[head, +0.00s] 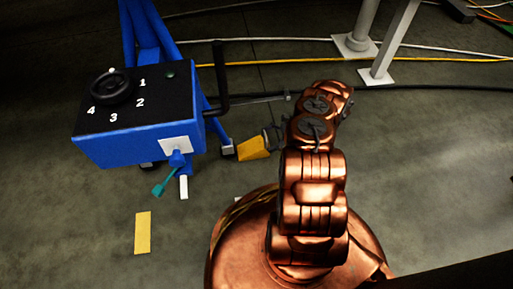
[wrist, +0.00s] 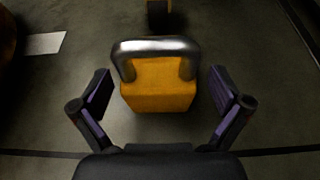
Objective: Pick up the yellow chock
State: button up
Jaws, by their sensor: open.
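The yellow chock (head: 252,148) is on the floor at the foot of the blue stand in the head view, just left of my arm. In the wrist view the chock (wrist: 158,88) is in the middle, with a grey metal handle (wrist: 156,46) arched over its far part. My gripper (wrist: 163,92) is open, with one dark finger on each side of the chock and a visible gap to each. In the head view my gripper (head: 272,138) is small and partly hidden by my copper arm, beside the chock.
A blue stand (head: 140,152) with a black top, a dial and numbers is at left, with a black handle (head: 220,80) and a teal lever (head: 164,182). A yellow floor mark (head: 142,232) lies in front. White posts (head: 393,45) and cables (head: 290,60) are behind.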

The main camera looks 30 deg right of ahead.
aim_at(259, 143)
jog(key=b+x, duration=0.3)
jog(key=x, duration=0.1)
jog(key=shift+s+a+f, duration=0.1)
jog(key=shift+f, duration=0.1)
jog(key=shift+a, duration=0.25)
jog(key=c, duration=1.5)
